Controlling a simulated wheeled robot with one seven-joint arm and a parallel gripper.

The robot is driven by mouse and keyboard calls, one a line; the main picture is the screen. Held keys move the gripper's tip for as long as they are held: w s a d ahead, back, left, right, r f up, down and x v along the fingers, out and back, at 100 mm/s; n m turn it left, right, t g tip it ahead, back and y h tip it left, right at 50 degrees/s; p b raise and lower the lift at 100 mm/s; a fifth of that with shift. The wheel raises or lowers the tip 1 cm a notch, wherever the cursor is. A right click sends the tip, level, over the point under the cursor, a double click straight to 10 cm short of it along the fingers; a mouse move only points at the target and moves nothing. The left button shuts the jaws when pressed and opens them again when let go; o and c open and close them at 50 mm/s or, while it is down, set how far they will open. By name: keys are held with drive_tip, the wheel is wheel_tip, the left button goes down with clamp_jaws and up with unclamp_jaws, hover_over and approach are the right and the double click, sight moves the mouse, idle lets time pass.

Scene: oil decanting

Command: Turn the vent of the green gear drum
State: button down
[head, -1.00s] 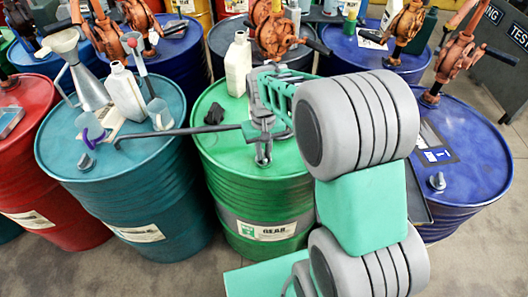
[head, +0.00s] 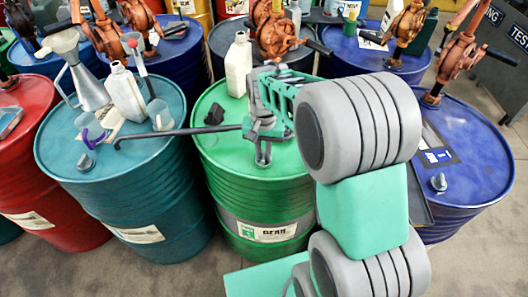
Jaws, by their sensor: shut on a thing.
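The green gear drum (head: 230,190) stands in the middle of the head view, with a white label reading GEAR. Its vent (head: 263,156) is a small grey metal fitting on the lid, partly hidden by my gripper. My gripper (head: 263,141) comes down over the vent from above and is shut on it. The grip itself is small and partly covered by the gripper's own body. My arm hides the right part of the lid.
A long dark bar (head: 180,131) reaches left from beside my gripper, over the teal drum (head: 160,180). A black object (head: 214,114) and white bottle (head: 238,65) stand on the green drum. A blue drum (head: 465,160) is right, a red drum (head: 40,170) left; orange pumps (head: 275,30) stand behind.

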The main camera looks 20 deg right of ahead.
sight(264, 155)
drive_tip(key=c, duration=1.4)
unclamp_jaws()
wheel_tip(264, 155, up, 8)
drive_tip(key=shift+f+b, duration=0.1)
drive_tip(key=shift+b, duration=0.4)
